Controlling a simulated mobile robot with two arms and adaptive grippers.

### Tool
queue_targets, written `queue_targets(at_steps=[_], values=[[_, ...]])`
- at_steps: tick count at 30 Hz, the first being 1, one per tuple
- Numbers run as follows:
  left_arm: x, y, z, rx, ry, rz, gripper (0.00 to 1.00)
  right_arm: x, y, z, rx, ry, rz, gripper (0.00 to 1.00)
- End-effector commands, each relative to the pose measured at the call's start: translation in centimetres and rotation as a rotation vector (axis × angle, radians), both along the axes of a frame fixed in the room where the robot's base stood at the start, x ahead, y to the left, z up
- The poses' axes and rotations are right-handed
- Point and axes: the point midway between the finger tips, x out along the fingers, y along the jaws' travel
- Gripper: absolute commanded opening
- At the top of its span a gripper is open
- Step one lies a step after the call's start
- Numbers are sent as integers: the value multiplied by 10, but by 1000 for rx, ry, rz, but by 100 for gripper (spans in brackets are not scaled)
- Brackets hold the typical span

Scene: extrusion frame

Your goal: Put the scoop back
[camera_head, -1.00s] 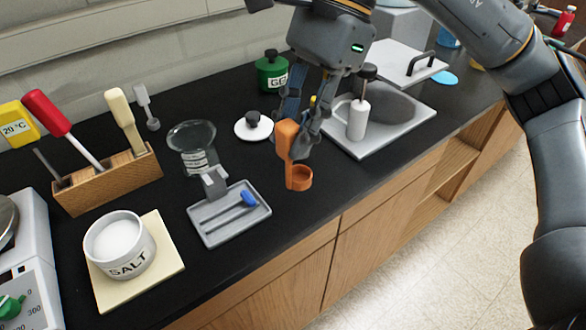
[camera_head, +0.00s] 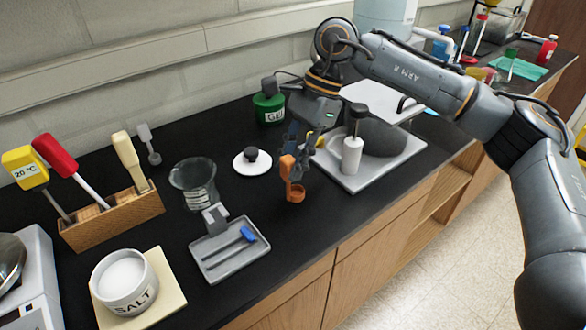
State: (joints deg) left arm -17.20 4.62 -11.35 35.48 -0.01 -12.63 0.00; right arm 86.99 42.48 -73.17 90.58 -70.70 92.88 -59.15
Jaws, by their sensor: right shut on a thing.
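An orange scoop (camera_head: 290,182) is in my right gripper (camera_head: 291,152), in the middle of the head view. The gripper points down and is shut on the scoop's handle, with the cup at the lower end. The scoop appears to be above the black counter, but I cannot tell how high. A grey tray with an upright bracket (camera_head: 222,262) lies to its lower left and holds a blue-ended tool (camera_head: 246,235). A white bowl labelled SALT (camera_head: 128,285) stands on a pale board further left. My left gripper is not in view.
A glass beaker (camera_head: 193,183) and a white lid with a black knob (camera_head: 251,160) stand left of the scoop. A wooden block (camera_head: 112,222) holds several handled tools. A sink area with a white bottle (camera_head: 351,157) is to the right. Black counter is bare below the scoop.

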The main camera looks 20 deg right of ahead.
Motion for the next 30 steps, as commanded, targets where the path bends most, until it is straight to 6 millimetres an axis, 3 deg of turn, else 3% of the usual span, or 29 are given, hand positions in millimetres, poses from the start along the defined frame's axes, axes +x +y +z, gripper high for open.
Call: queue_targets(at_steps=[7,19,20,23,30], values=[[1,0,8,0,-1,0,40,4,-2,-33,-1,2,0,0],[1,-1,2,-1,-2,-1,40,4,-2,-41,0,0,0,0],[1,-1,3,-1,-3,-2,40,4,-2,-40,0,0,0,29],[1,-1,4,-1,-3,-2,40,4,-2,-39,-1,0,0,48],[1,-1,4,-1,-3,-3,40,4,-2,-39,-1,0,0,48]])
